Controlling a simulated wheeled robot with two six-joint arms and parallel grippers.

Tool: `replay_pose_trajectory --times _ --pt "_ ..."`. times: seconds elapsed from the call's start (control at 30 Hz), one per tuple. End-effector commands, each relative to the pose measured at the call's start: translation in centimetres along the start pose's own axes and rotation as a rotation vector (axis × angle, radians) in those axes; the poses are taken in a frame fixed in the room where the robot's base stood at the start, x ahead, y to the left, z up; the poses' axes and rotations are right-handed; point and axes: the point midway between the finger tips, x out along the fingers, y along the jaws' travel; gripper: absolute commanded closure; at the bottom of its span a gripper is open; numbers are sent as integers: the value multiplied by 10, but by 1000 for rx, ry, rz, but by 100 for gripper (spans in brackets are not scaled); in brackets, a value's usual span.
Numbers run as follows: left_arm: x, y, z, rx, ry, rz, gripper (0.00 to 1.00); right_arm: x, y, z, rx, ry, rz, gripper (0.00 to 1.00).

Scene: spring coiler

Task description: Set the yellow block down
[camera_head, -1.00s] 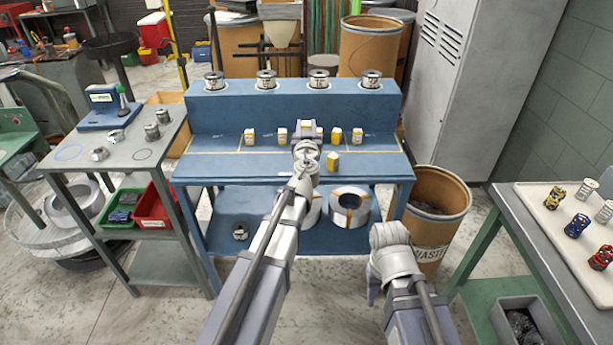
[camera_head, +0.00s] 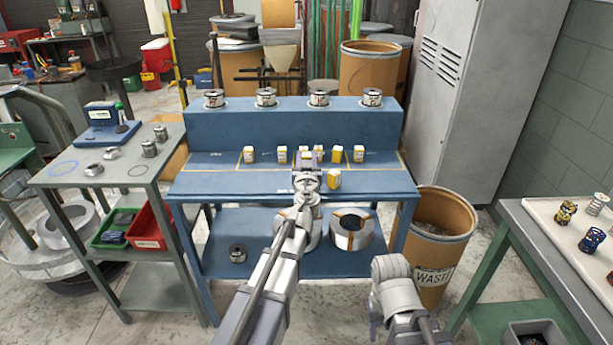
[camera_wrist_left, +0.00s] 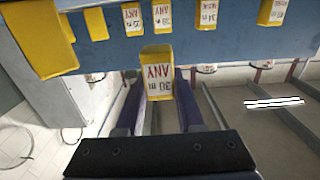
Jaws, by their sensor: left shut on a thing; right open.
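My left gripper (camera_head: 308,160) is shut on a yellow block (camera_wrist_left: 157,75) with a white label reading "ANY" and "30 m". In the left wrist view the block sits between the two fingers, near the blue bench's edge. In the head view I cannot tell it from the blocks behind it. My left gripper is over the front part of the blue bench (camera_head: 230,183), before a row of similar yellow blocks, such as one at the left (camera_head: 248,154). Another yellow block (camera_head: 334,179) stands alone to the gripper's right. My right gripper (camera_head: 376,318) is open and low before the bench.
Several metal spools stand on the raised back ledge (camera_head: 240,122). A grey side table (camera_head: 110,172) is at the left. A waste drum (camera_head: 430,240) stands right of the bench, and a table (camera_head: 530,240) with coloured springs is further right. Bench space left of my left gripper is clear.

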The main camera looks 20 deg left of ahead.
Motion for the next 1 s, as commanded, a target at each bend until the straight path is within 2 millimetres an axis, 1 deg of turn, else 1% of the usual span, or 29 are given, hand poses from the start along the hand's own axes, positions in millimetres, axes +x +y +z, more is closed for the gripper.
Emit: replay_pose_trajectory --times 0.07,0.17,0.3,0.43,0.5,0.77,0.93,0.97,1.0 --pt "0 0 2 0 0 0 100 2 0 0 0 0 0 50" --pt "0 0 11 0 0 0 100 11 -1 -1 0 0 0 50" --pt "0 0 30 0 0 0 100 30 -3 -2 0 0 0 50" --pt "0 0 45 0 0 0 100 45 -4 -3 0 0 0 50" --pt "0 0 47 0 0 0 100 47 -4 -3 0 0 0 50" --pt "0 0 45 0 0 0 100 44 -4 -3 0 0 0 50" --pt "0 0 50 0 0 0 100 50 -5 -3 0 0 0 50" --pt "0 0 49 0 0 0 61 49 -5 -3 0 0 0 50" --pt "0 0 49 0 0 0 57 48 -5 -3 0 0 0 50"
